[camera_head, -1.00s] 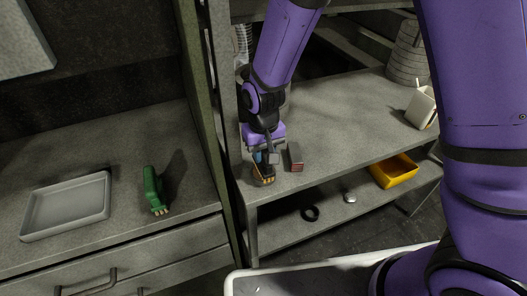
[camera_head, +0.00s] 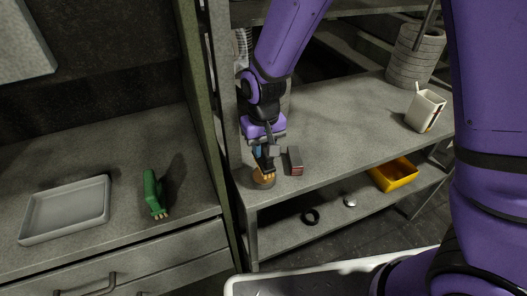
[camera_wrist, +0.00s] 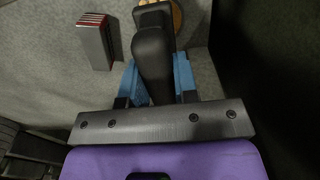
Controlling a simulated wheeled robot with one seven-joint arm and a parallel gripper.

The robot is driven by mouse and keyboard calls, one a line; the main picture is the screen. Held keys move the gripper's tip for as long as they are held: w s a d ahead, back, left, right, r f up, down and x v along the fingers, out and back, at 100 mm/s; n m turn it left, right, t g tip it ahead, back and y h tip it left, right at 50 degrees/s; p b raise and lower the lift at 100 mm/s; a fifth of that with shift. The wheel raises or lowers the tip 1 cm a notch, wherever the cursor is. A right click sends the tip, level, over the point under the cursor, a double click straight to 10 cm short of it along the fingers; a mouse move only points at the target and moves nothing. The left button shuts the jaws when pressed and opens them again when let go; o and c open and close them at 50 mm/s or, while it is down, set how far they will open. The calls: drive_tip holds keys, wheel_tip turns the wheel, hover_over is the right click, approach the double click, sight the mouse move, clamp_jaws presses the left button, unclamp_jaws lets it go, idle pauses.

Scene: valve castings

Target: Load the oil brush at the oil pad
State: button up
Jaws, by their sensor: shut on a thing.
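My gripper (camera_head: 264,154) is shut on the dark handle of a brush, the oil brush by its look. The blue fingers (camera_wrist: 158,78) stand on both sides of the black handle (camera_wrist: 152,50) in the wrist view. The brush's tan bristles (camera_head: 264,174) point toward the shelf's front edge. A round brownish pad (camera_head: 264,184), likely the oil pad, lies on the shelf top under the bristle end. It partly shows in the wrist view (camera_wrist: 178,16). I cannot tell whether the bristles touch it.
A dark block with red stripes (camera_head: 295,161) stands close right of the brush. A green brush-like thing (camera_head: 152,193) and a grey tray (camera_head: 29,235) are on the left counter. A green upright post (camera_head: 205,120) stands close left. A white cup (camera_head: 424,111) stands farther right.

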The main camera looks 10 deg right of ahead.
drive_tip(key=shift+r, duration=1.8)
